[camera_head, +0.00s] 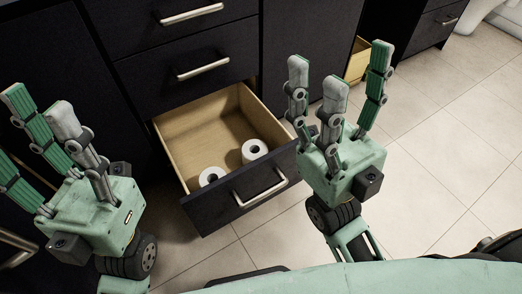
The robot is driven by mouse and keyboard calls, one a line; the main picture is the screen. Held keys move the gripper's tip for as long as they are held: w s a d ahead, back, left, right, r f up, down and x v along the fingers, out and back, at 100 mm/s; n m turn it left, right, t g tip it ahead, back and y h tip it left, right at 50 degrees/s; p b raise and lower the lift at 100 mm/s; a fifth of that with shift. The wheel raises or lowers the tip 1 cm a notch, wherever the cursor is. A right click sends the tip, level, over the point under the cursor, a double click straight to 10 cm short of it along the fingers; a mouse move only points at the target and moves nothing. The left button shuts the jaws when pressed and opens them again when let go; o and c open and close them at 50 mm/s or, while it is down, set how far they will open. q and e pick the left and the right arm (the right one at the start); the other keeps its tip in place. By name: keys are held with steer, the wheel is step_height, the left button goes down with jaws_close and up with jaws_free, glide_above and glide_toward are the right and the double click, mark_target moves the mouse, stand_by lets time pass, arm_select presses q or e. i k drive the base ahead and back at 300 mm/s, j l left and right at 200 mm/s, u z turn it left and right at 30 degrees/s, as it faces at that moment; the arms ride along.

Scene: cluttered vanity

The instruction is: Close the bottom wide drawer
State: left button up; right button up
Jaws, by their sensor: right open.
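The bottom wide drawer (217,213) of the dark vanity is pulled out. Its pale wooden inside shows, with two white rolls, one at the right (255,149) and one at the front left (211,176). A silver bar handle (261,190) is on its front. My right gripper (338,75) is open and empty, fingers pointing up, at the drawer's right front corner; I cannot tell whether it touches. My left gripper (42,112) is to the left of the drawer, fingers spread and holding nothing, apart from the drawer front.
Two closed drawers with silver handles (203,69) are above the open one. Another wooden drawer or box (356,62) shows open behind my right gripper. Bare tiled floor (440,150) lies to the right. A white toilet base (490,14) is at the top right.

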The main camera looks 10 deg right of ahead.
mark_target(197, 135)
steer(key=i+l, duration=0.15)
steer(key=l, duration=0.2)
steer(key=i+l, duration=0.2)
steer(key=l, duration=0.2)
steer(key=i+l+u, duration=0.1)
steer(key=l, duration=0.25)
steer(key=i+l, duration=0.2)
steer(key=l, duration=0.2)
steer(key=i+l, duration=0.15)
steer(key=l, duration=0.25)
steer(key=i+l+u, duration=0.1)
steer(key=l, duration=0.25)
steer(key=l+u, duration=0.1)
steer(key=u, duration=0.4)
steer(key=i+l+u, duration=0.1)
steer(key=u, duration=0.4)
steer(key=l+u, duration=0.15)
steer(key=u, duration=0.3)
